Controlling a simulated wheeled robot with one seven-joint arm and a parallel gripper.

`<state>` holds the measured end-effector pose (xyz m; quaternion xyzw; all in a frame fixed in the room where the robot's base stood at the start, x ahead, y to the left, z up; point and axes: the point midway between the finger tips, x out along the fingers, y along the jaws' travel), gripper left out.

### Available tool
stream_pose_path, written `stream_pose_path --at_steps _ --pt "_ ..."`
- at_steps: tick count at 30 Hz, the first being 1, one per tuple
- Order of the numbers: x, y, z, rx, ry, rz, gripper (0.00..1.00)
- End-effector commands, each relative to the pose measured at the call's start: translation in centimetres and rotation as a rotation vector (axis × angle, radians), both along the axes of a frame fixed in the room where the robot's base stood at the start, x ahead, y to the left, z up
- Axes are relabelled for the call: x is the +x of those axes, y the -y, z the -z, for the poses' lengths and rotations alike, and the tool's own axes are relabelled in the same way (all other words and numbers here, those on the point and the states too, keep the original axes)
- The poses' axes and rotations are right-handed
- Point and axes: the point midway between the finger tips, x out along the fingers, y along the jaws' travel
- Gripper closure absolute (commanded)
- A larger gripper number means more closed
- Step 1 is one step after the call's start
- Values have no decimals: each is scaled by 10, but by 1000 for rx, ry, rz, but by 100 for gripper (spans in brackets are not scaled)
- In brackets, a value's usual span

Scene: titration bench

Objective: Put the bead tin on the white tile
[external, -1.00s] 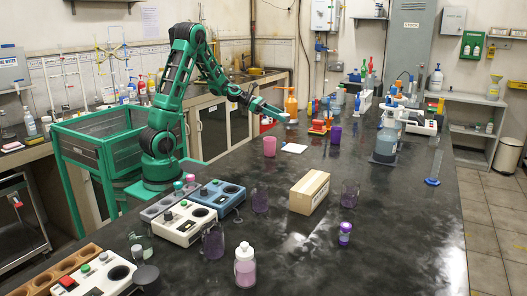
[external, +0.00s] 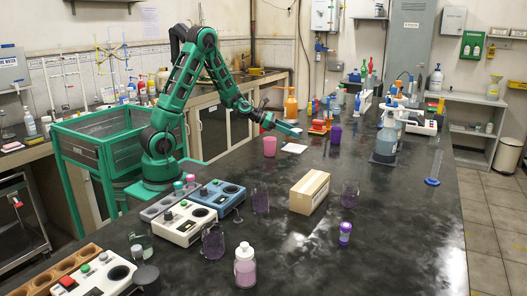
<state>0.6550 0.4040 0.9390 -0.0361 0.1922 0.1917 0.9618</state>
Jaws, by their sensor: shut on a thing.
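The white tile (external: 294,148) lies flat on the black bench, just right of a pink cup. My gripper (external: 296,131) is low over the bench, just above the tile's far edge in the picture, and its arm reaches in from the left. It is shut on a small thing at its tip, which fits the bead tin. The thing is too small and too covered by the gripper to make out. I cannot tell whether it touches the tile. No other bead tin stands out on the bench.
The pink cup (external: 270,146) stands close left of the tile, and an orange bottle (external: 290,103) behind it. A red rack (external: 318,127) and a purple cup (external: 336,134) stand to the right. A cardboard box (external: 310,192) is nearer the camera. Bench between box and tile is clear.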

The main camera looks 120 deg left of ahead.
Motion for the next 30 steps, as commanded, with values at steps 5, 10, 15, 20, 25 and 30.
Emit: stream_pose_path --at_steps 5,10,15,20,25,30 --pt "2 1 8 -2 0 -2 77" --pt "2 1 30 -4 -1 -2 77" --pt "2 1 42 0 0 -1 77" --pt "2 1 41 0 0 -1 77" --pt "2 1 44 0 0 -1 77" --pt "2 0 44 0 0 -1 36"
